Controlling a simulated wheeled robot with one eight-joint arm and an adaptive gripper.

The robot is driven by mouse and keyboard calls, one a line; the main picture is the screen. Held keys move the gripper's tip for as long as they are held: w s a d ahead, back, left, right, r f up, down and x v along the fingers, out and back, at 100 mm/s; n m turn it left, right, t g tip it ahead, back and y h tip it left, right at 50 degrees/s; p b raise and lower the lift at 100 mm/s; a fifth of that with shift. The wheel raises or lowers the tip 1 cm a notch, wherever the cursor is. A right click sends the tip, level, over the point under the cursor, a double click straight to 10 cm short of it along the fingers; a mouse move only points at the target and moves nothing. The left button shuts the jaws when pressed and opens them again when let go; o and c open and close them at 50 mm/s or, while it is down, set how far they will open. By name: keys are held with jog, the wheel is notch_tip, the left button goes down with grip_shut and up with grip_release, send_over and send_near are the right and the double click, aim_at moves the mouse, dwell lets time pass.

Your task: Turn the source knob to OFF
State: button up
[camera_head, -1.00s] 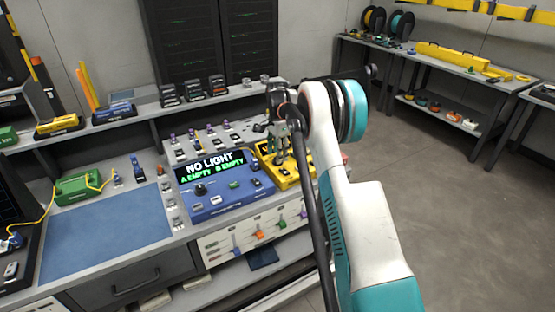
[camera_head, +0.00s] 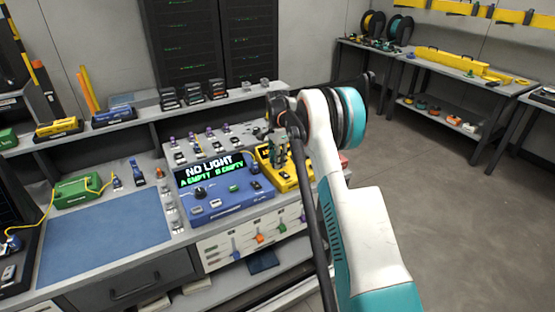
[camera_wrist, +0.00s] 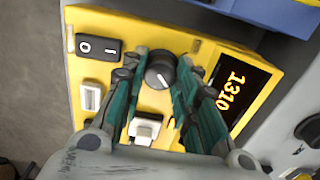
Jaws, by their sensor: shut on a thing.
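The source is a yellow box (camera_wrist: 205,52) in the wrist view, with a black display reading 1310 (camera_wrist: 232,90) and a rocker switch (camera_wrist: 98,46). Its black round knob (camera_wrist: 160,70) has a white pointer line. My gripper (camera_wrist: 162,72) reaches over the yellow box, with one teal finger on each side of the knob, shut on it. In the head view the yellow box (camera_head: 294,180) stands right of the blue device, with my gripper (camera_head: 279,160) above it. The knob is hidden there behind my gripper.
The blue device (camera_head: 215,205) shows NO LIGHT, A EMPTY and B EMPTY. A blue mat (camera_head: 105,235) lies to its left, by a green box (camera_head: 77,188). A shelf (camera_head: 130,112) with small devices runs behind. A square white button (camera_wrist: 145,128) sits close to my fingers.

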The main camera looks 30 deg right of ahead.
jog(key=shift+n, duration=0.3)
jog(key=n+p, duration=0.1)
jog(key=n, duration=0.2)
jog(key=shift+n+p, duration=0.3)
jog(key=shift+p, duration=0.05)
jog(key=n+p, duration=0.1)
jog(key=n, duration=0.3)
jog(key=shift+n, duration=0.3)
jog(key=n, duration=0.4)
jog(key=shift+p, duration=0.4)
jog(key=n, duration=0.4)
jog(key=shift+n, duration=0.6)
jog(key=o, duration=1.1)
